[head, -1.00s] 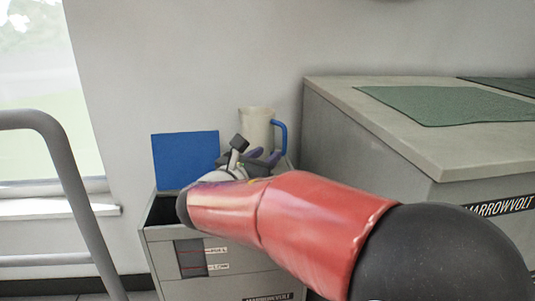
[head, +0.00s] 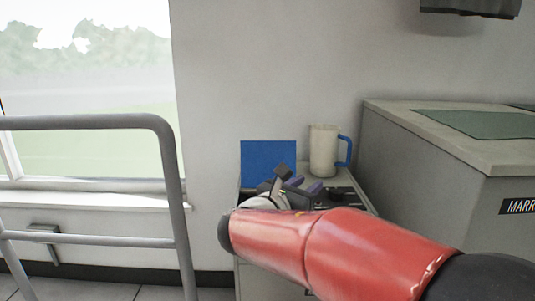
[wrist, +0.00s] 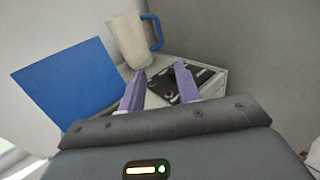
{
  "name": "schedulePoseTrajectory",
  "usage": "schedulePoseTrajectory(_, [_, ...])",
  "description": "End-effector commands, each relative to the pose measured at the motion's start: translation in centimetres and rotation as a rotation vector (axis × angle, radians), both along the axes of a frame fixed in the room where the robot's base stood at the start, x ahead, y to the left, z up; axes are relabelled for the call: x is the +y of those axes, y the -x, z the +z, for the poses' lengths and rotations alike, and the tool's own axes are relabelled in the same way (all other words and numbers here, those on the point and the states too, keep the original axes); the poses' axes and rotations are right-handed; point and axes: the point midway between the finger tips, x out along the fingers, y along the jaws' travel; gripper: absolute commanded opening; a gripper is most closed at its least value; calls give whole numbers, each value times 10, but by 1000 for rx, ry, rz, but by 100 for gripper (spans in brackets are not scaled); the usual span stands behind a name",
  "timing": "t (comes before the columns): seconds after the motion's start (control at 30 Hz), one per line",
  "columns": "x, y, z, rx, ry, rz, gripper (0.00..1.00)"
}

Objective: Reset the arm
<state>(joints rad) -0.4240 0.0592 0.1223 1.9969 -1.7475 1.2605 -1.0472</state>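My red arm reaches from the lower right in the head view to my gripper (head: 299,190), which is over the top of a low grey cabinet (head: 350,179). In the wrist view my gripper (wrist: 158,82) has two purple fingers, spread apart with a gap between them. Nothing shows between the fingertips except the cabinet top and a dark panel behind. Part of the cabinet front is hidden by my arm.
A blue panel (head: 268,163) stands upright on the cabinet's left. A cream mug (head: 323,152) with a blue handle stands at its back. A larger grey cabinet (head: 430,150) with a green mat (head: 480,131) is to the right. A grey metal rail (head: 90,122) stands left, before a window.

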Motion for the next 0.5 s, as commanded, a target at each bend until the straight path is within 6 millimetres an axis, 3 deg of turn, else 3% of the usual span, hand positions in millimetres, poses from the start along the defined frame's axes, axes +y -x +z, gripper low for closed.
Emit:
schedulePoseTrajectory(0.27, [-43, 29, -5, -14, -228, -109, 33])
schedulePoseTrajectory(0.5, [-86, 73, -18, -61, -541, -267, 33])
